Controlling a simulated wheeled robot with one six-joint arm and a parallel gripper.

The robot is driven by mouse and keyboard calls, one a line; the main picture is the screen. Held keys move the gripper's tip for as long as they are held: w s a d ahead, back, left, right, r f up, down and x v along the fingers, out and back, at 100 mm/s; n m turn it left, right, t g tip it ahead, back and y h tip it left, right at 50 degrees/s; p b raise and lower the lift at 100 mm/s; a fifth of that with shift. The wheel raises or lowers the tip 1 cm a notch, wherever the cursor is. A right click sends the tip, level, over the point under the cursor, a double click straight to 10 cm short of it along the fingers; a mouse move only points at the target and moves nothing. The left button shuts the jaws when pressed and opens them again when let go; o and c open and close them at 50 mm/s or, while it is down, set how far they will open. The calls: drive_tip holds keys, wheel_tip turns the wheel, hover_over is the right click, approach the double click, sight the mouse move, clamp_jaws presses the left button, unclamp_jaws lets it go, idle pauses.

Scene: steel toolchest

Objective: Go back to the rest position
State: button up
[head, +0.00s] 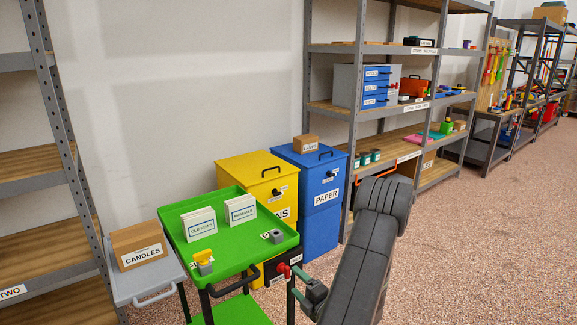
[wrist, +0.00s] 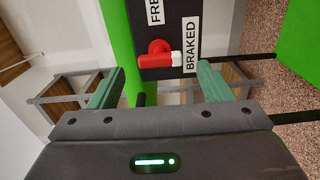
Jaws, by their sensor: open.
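My gripper (head: 297,284) is low beside the near right corner of the green cart (head: 226,258), with the arm reaching down from the right. In the wrist view my gripper (wrist: 160,78) is open, with its two green fingers apart and nothing held. A red lever with a white end (wrist: 160,52) shows just beyond and between the fingertips, on a black panel marked FREE and BRAKED. Its white end points toward the BRAKED label (wrist: 191,44). In the head view the red lever (head: 284,270) shows just left of the fingers.
The cart top holds white card boxes (head: 199,223), a yellow piece (head: 203,256) and grey blocks. A grey cart with a CANDLES box (head: 139,246) stands left. Yellow (head: 250,175) and blue (head: 312,178) bins and a shelf rack (head: 345,105) stand behind. Floor at right is clear.

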sight(289, 274)
drive_tip(key=x, duration=0.5)
drive_tip(key=shift+w+a, duration=0.25)
drive_tip(key=shift+w, duration=0.1)
